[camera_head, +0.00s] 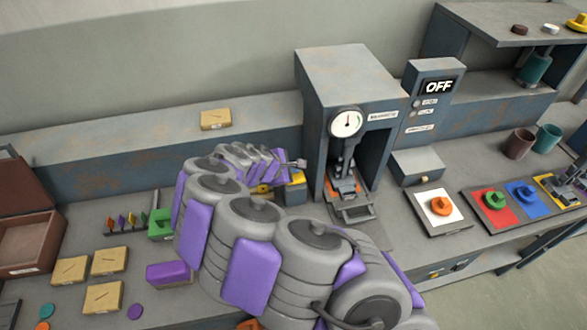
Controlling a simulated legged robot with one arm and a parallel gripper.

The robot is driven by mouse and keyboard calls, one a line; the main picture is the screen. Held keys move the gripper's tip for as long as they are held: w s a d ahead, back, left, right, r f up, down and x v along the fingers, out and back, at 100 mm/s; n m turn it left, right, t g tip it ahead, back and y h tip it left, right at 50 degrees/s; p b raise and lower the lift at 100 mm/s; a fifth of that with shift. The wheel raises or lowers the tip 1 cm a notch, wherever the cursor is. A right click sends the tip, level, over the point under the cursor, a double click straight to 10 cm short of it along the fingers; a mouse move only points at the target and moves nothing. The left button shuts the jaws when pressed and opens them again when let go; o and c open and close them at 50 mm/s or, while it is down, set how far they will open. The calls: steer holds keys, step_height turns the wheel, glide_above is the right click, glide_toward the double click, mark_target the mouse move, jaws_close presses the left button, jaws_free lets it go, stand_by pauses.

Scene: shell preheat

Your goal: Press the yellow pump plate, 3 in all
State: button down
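A yellow plate (297,178) shows on top of a small dark block on the bench, just left of the grey machine with the gauge. My arm covers much of it, and another bit of yellow (261,188) shows between my arm links. My gripper (298,163) is small at the end of my curled arm, just above the yellow plate in the picture. I cannot tell whether it touches the plate or whether its fingers are open.
The grey machine (345,62) stands right of my gripper, beside a panel reading OFF (438,87). Coloured knobs on pads, including an orange knob (441,206), and cups (518,143) lie right. Wooden tiles (104,297), a purple block (168,273) and a brown box (30,240) lie left.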

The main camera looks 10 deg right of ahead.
steer(key=shift+f, duration=0.3)
steer(key=shift+r, duration=0.1)
stand_by(0.3)
steer(key=shift+r+p, duration=1.65)
steer(key=shift+r, duration=0.35)
step_height(320, 180, up, 5)
steer(key=p, duration=0.4)
stand_by(1.7)
steer(key=shift+w+r, duration=0.1)
steer(key=shift+r, duration=1.65)
